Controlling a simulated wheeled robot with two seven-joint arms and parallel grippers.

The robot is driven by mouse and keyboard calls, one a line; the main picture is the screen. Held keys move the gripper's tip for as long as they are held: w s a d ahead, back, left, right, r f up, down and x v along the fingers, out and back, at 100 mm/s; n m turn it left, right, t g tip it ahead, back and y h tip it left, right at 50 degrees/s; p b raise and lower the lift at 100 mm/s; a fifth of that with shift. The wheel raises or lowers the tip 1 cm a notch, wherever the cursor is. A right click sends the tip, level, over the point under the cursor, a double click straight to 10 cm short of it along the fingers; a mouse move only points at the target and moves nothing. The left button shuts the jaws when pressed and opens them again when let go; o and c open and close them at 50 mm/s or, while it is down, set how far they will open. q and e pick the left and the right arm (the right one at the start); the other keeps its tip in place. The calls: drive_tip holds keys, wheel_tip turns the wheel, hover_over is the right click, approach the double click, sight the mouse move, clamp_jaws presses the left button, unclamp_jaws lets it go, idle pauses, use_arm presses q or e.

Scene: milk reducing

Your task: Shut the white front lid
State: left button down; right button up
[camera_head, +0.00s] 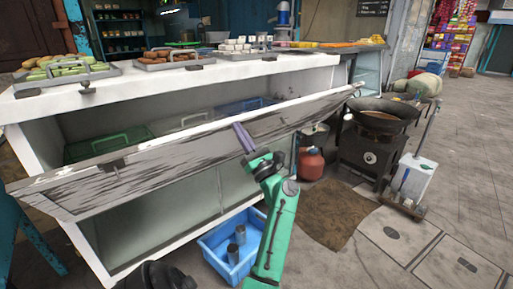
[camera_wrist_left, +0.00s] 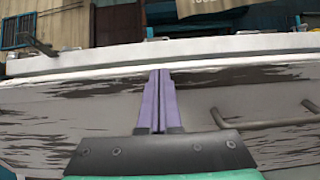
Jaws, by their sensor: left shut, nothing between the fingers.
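The white front lid (camera_head: 160,160) is a long, worn panel with dark streaks on the front of the counter. It hangs open, tilted outward, with a gap behind its upper edge where the inside shows. My left gripper (camera_head: 239,128) has its purple fingers at the middle of the lid, near its upper edge. In the left wrist view the lid (camera_wrist_left: 70,110) spans the picture behind the fingers. The left gripper (camera_wrist_left: 159,72) is shut with nothing between its fingers. I cannot tell whether the fingertips touch the lid. My right gripper is not in view.
The white counter top (camera_head: 225,72) holds trays of food. Green and blue bins (camera_head: 110,142) sit inside behind the lid. A blue crate (camera_head: 215,245) with metal cups stands below. A wok on a stove (camera_head: 370,150) and a red pot (camera_head: 311,164) stand right of the lid.

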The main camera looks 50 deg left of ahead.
use_arm(q)
drive_tip(key=a+r+h+p, duration=0.1)
drive_tip(key=a+r+p, duration=0.2)
drive_tip(key=p, duration=0.2)
drive_tip(key=a+r+h+p, duration=0.2)
drive_tip(key=a+r+p, duration=0.1)
drive_tip(key=r+p, duration=0.1)
drive_tip(key=shift+s+a+r+p, duration=0.1)
drive_tip(key=shift+a+p, duration=0.05)
drive_tip(key=shift+p, duration=0.55)
drive_tip(key=a+r+h+p, duration=0.1)
drive_tip(key=a+h+p, duration=0.3)
drive_tip(key=a+p, duration=0.7)
drive_tip(key=shift+s+r+p, duration=0.2)
drive_tip(key=shift+r+p, duration=0.15)
drive_tip(key=shift+p, duration=0.15)
drive_tip(key=shift+r, duration=0.15)
